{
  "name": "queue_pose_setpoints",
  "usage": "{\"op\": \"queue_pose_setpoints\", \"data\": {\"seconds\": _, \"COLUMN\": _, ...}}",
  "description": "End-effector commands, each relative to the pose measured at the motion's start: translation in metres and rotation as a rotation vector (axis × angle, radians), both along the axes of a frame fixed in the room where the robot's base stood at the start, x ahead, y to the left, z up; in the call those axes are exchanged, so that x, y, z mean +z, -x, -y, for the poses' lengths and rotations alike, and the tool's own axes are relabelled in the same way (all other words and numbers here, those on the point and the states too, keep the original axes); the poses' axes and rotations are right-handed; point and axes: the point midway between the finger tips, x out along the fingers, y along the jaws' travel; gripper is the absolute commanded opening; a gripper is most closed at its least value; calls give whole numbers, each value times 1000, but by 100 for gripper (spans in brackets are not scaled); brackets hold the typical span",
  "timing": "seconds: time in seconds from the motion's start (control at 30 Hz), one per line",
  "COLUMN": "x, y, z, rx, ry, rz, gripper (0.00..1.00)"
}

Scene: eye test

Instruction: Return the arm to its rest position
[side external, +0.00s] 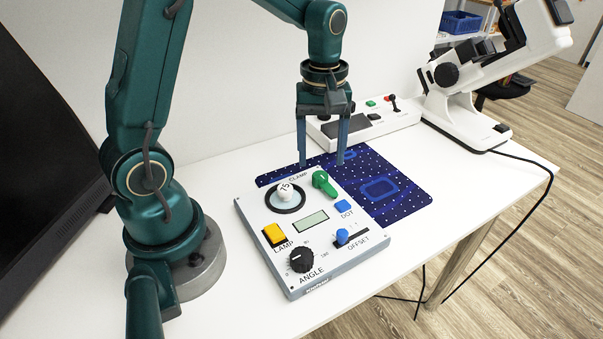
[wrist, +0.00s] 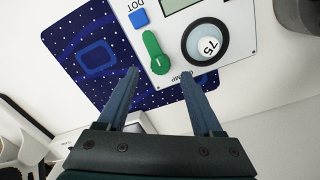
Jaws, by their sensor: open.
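My gripper (side external: 321,164) is open and empty. Its two blue fingers point down over the back edge of the panel and the dark blue dotted mat. In the wrist view the gripper (wrist: 160,72) has its fingers spread, with nothing between them but the mat and the panel's edge. The grey-white control panel (side external: 262,222) lies on the table. Its green clamp lever (side external: 324,183) is near the fingers and apart from them; it also shows in the wrist view (wrist: 156,52).
The panel has a yellow lamp button (side external: 274,234), a black angle knob (side external: 301,260) and a blue offset slider (side external: 342,236). The dotted mat (side external: 408,203) lies behind it. A white control box (side external: 398,118) and a white instrument (side external: 455,115) stand at the back right. The table's front right is clear.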

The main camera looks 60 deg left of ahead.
Motion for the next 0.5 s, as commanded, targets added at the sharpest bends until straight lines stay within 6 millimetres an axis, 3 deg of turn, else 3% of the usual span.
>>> {"op": "queue_pose_setpoints", "data": {"seconds": 0.5, "x": 18, "y": -2, "z": 3, "rx": -13, "ry": -7, "rz": 28, "gripper": 67}}
